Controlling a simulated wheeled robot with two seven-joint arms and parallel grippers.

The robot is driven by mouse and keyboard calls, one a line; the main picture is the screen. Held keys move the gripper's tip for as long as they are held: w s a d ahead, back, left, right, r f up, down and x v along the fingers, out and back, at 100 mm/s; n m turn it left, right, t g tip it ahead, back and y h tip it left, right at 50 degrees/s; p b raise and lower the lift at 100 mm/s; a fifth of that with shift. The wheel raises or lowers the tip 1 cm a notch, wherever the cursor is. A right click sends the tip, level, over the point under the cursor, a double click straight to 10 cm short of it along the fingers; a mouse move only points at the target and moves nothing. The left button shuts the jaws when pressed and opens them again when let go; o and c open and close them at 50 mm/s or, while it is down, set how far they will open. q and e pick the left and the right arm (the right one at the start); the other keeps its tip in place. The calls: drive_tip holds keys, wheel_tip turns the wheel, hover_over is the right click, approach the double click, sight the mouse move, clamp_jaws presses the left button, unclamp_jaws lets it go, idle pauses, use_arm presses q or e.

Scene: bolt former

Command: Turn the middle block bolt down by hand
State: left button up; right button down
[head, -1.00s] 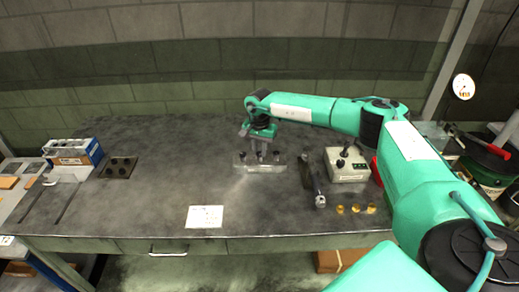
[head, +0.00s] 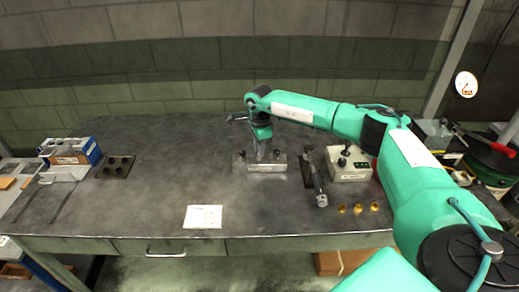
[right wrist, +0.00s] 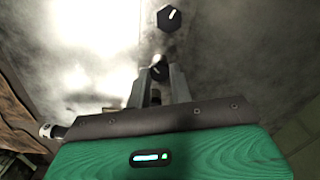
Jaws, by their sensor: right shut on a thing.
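A pale metal block (head: 266,167) lies on the bench with dark bolt heads along its top. My right gripper (head: 261,154) points down at the middle of the block, between the left bolt (head: 242,155) and the right bolt (head: 277,154). In the right wrist view its two fingers (right wrist: 160,82) are shut on the dark head of the middle block bolt (right wrist: 159,69). Another bolt head (right wrist: 168,17) with a white mark shows beyond it. The shank of the middle bolt is hidden. My left gripper is out of view.
A white sheet (head: 204,217) lies at the front. A holed dark plate (head: 117,166) and a blue-white box (head: 70,151) are at the left.

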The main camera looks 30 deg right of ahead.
drive_tip(key=m, duration=0.3)
drive_tip(key=shift+m, duration=0.4)
drive_tip(key=m, duration=0.3)
drive_tip(key=shift+w+r+m+b, duration=0.1)
drive_tip(key=shift+m+b, duration=0.2)
drive_tip(key=shift+b, duration=0.05)
drive_tip(key=m, duration=0.6)
drive_tip(key=shift+r, duration=0.1)
drive_tip(key=m, duration=0.4)
drive_tip(key=shift+m, duration=0.4)
drive_tip(key=m+p, duration=0.1)
drive_tip(key=m, duration=0.4)
drive_tip(key=shift+d, duration=0.1)
drive_tip(key=shift+w+r+m, duration=0.1)
drive_tip(key=shift+m, duration=0.2)
drive_tip(key=c, duration=1.2)
unclamp_jaws()
drive_tip(key=shift+c, duration=0.2)
